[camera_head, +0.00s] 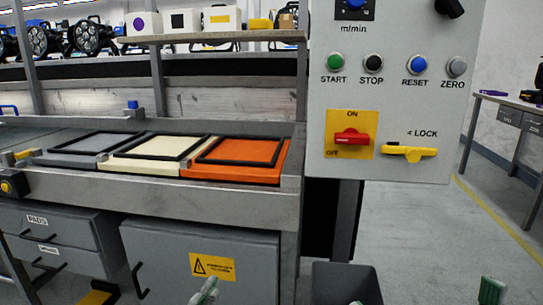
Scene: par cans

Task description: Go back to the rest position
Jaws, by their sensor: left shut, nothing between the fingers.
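My left gripper (205,291) shows only its pale green fingertips at the bottom edge, left of centre. They are together and empty, in front of the grey cabinet door (155,245). A further small green tip just enters the bottom edge near the centre. The rest of both grippers is cut off by the frame, and I cannot tell how the right fingers stand.
A grey control panel (385,95) with buttons and switches stands close at right centre. The workbench (200,204) holds grey, cream and orange trays. A dark open bin (345,271) stands on the floor below the panel. Par cans (93,36) are at the back left. Floor is clear at right.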

